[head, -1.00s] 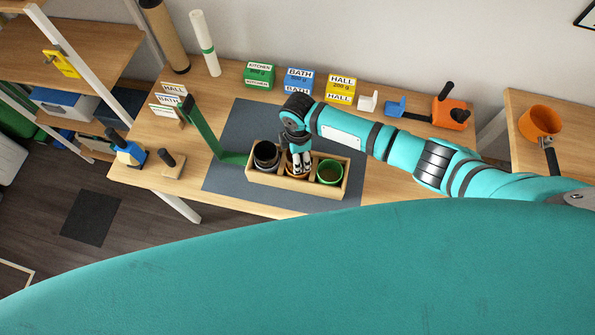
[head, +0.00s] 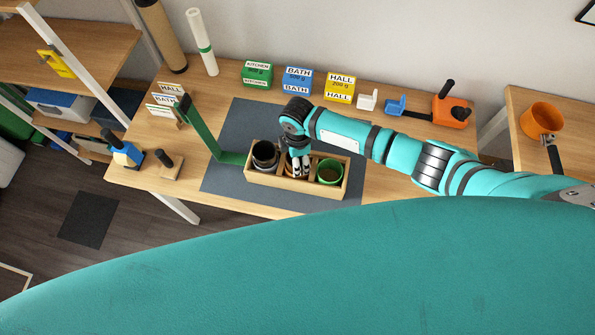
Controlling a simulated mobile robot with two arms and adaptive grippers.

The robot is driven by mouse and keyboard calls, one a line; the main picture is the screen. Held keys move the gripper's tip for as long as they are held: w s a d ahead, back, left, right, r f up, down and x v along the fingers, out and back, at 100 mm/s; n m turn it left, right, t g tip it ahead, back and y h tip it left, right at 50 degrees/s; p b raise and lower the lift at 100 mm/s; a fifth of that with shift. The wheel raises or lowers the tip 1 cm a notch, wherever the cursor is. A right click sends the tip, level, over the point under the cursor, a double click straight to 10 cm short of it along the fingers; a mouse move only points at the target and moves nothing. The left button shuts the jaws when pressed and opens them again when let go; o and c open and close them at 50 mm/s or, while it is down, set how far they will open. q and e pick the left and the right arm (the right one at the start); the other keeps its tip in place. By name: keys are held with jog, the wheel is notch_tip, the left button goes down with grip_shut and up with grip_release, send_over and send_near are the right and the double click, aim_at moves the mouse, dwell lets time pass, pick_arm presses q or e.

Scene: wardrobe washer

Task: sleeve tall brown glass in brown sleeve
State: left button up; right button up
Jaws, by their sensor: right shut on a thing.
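A wooden caddy (head: 262,181) with three compartments stands on the dark mat. Its left compartment holds a dark grey cup (head: 265,153), and its right one holds a green cup (head: 331,170). My right gripper (head: 299,170) points down into the middle compartment, its fingers shut on a brown item there. The fingers hide most of that item, so I cannot tell glass from sleeve. My left gripper is not in view.
Green, blue and yellow labelled boxes (head: 298,80) line the back. An orange tool (head: 451,111) lies at the right.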

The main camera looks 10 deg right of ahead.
jog(key=o, duration=1.6)
jog(key=shift+f, duration=0.1)
jog(key=shift+o, duration=0.2)
notch_tip(320, 180, up, 12)
